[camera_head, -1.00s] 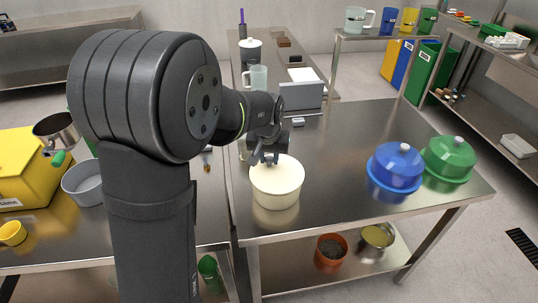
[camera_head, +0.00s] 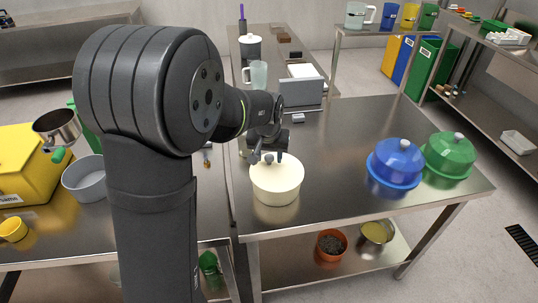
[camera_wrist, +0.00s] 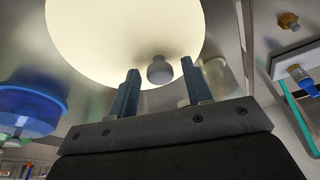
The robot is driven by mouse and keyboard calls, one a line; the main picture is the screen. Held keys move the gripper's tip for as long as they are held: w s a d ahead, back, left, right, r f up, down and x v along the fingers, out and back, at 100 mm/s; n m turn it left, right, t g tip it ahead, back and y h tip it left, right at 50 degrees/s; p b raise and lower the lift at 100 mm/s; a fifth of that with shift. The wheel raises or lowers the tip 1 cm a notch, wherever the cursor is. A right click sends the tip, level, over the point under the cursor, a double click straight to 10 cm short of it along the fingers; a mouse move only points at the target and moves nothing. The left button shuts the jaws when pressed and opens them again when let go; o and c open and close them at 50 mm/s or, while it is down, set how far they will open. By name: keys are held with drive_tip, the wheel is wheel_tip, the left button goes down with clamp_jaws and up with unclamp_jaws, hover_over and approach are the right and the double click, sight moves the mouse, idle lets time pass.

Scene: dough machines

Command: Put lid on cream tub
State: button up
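The cream tub (camera_head: 276,189) stands upright on the steel table near its left front corner. A cream lid (camera_head: 284,166) covers its top and looks level; whether it is fully seated cannot be told. The lid also fills the top of the wrist view (camera_wrist: 120,40). Its grey knob (camera_wrist: 160,71) shows just past my fingertips, in line with the gap between them. My gripper (camera_head: 268,156) is over the lid's far left part. In the wrist view my gripper (camera_wrist: 160,82) has its two fingers apart, with nothing clamped between them.
A blue lidded tub (camera_head: 396,164) and a green one (camera_head: 449,156) stand at the table's right end. A grey box-like device (camera_head: 301,92) is behind my gripper. A grey pan (camera_head: 84,180) sits on the left counter. The table's middle is clear.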

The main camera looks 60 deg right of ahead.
drive_tip(key=shift+r, duration=0.1)
drive_tip(key=v, duration=1.7)
drive_tip(key=shift+s+a+r, duration=0.1)
drive_tip(key=shift+a, duration=0.05)
drive_tip(key=w+a+n+t, duration=0.1)
drive_tip(key=w+a+n, duration=0.15)
drive_tip(key=a, duration=0.95)
drive_tip(key=w+a+n+t, duration=0.1)
drive_tip(key=w+a, duration=0.3)
drive_tip(key=a, duration=0.7)
drive_tip(key=s+a+f+n, duration=0.1)
drive_tip(key=s+a+f, duration=0.1)
drive_tip(key=a+f, duration=0.2)
drive_tip(key=s+a+f+n+t, duration=0.1)
drive_tip(key=s+a+f+n, duration=0.1)
drive_tip(key=a, duration=0.7)
drive_tip(key=s+a+f+n, duration=0.1)
drive_tip(key=s+a+f, duration=0.2)
drive_tip(key=a+f, duration=0.3)
drive_tip(key=shift+s+a+t, duration=0.15)
drive_tip(key=shift+a+t, duration=0.05)
drive_tip(key=shift+t, duration=0.2)
